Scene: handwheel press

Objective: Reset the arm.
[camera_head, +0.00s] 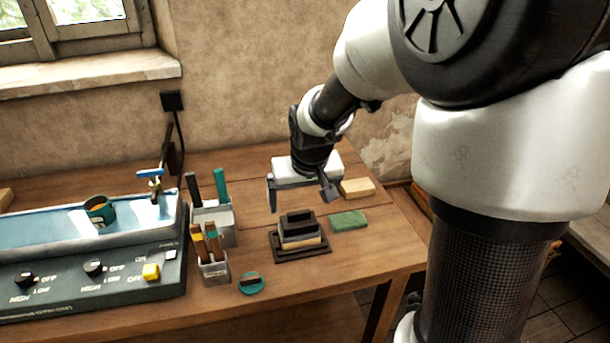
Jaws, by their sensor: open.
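My gripper (301,196) is at the end of my arm, which reaches in from the right. It points down over the right part of the wooden table, with its two dark fingers spread wide and nothing visible between them. Just below and in front of it stands a small dark stack (300,228), with black blocks over a light tan layer on a dark square base (321,249). The gripper appears apart from the stack, though the exact height gap is hard to tell.
A green block (349,220) and a tan block (357,188) lie right of the stack. Holders with handled tools (213,266) stand left, beside a control console (95,275) with knobs and a yellow button. A teal round piece (251,285) lies in front. The table's front right is clear.

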